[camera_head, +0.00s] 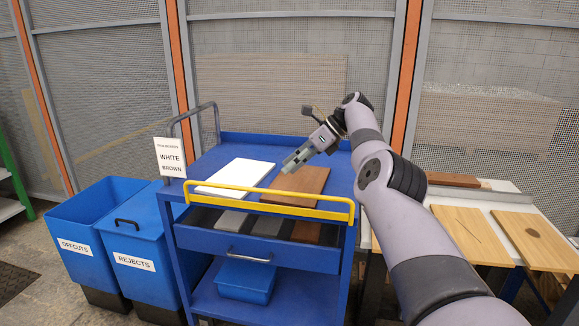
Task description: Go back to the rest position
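My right arm reaches in from the lower right. My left gripper is not in view.
A yellow bar (268,196) runs along the cart's front, above a drawer holding grey and brown boards. Blue bins marked OFFCUTS (75,245) and REJECTS (133,262) stand left. A bench on the right, partly behind my arm, carries light wooden boards (540,240).

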